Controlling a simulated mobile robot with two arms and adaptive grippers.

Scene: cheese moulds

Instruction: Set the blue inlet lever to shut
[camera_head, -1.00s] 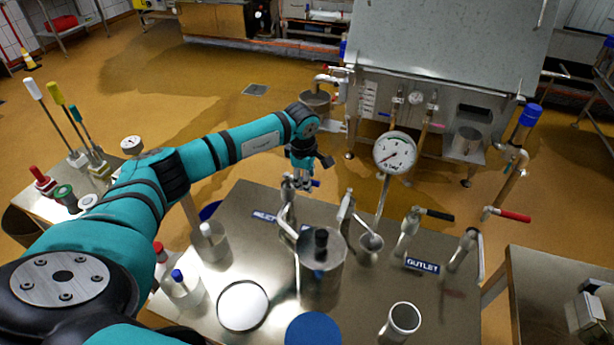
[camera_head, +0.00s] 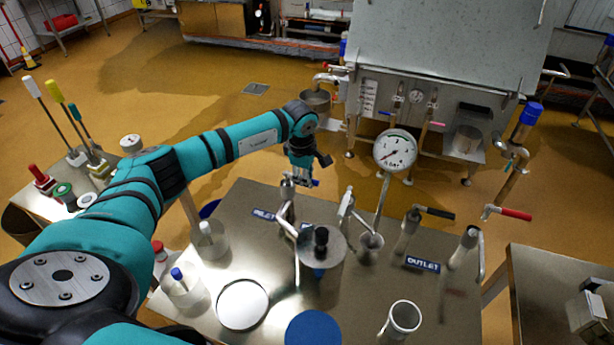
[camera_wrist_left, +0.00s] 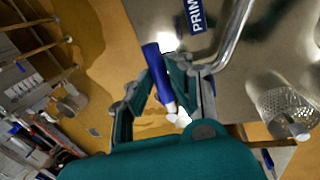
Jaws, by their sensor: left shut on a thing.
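The blue inlet lever (camera_wrist_left: 156,78) shows as a blue handle with a pale end in the left wrist view. It lies between the fingers of my left gripper (camera_wrist_left: 170,82), which is shut on it. In the head view, my left gripper (camera_head: 302,181) hangs at the far edge of the steel table, and only a little of the blue handle (camera_head: 315,183) shows past the fingers. The inlet valve stands behind the INLET label (camera_head: 265,214). The lever's pivot is mostly hidden by the gripper. My right gripper is not in view.
A bent steel pipe (camera_head: 287,218) and a round-topped steel vessel (camera_head: 320,246) stand close to my left gripper. A dial gauge (camera_head: 395,150) rises to its right. Black-handled (camera_head: 435,212) and red-handled (camera_head: 516,214) valves stand farther right. Several containers fill the table's near left.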

